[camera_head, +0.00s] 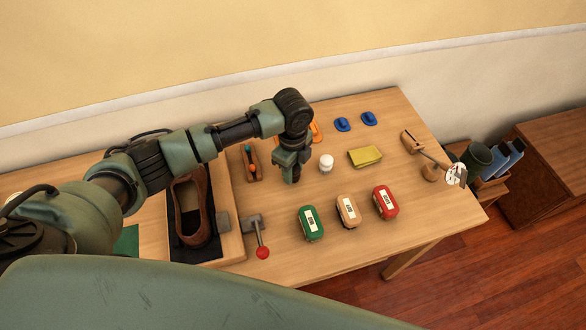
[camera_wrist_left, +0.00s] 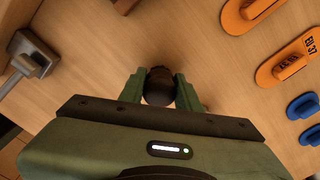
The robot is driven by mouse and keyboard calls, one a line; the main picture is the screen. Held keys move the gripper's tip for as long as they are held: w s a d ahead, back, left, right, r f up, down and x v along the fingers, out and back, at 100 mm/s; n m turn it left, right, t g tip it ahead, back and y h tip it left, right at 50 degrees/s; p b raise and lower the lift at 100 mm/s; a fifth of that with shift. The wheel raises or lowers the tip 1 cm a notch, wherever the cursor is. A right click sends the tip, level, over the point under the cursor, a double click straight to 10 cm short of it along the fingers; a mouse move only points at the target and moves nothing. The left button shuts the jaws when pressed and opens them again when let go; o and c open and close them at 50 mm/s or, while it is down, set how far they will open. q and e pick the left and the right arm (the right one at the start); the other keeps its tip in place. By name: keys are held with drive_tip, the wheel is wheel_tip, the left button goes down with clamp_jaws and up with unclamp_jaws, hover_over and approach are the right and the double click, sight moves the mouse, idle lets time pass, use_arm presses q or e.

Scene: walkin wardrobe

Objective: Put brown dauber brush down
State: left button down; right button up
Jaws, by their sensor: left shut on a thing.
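My left gripper (camera_head: 289,172) is low over the middle of the wooden table, pointing down. In the left wrist view its green fingers (camera_wrist_left: 160,92) are shut on a dark brown, rounded thing, the brown dauber brush (camera_wrist_left: 158,84). Only its top end shows between the fingers; the rest is hidden below. The head view hides the brush behind the gripper, and I cannot tell whether it touches the table. My right gripper is not in view.
Left of the gripper are a small wooden rack (camera_head: 252,164) and a brown shoe-shaped piece (camera_head: 190,207). A white bottle (camera_head: 326,163) stands close on the right. Green (camera_head: 311,223), tan (camera_head: 348,210) and red (camera_head: 385,202) brushes lie in front. Bare table (camera_head: 285,215) separates them from the gripper.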

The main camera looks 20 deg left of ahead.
use_arm(q)
drive_tip(key=shift+f, duration=0.15)
drive_tip(key=c, duration=1)
unclamp_jaws()
drive_tip(key=shift+f, duration=0.1)
wheel_tip(320, 180, up, 12)
drive_tip(key=b, duration=0.1)
drive_tip(key=shift+r, duration=0.2)
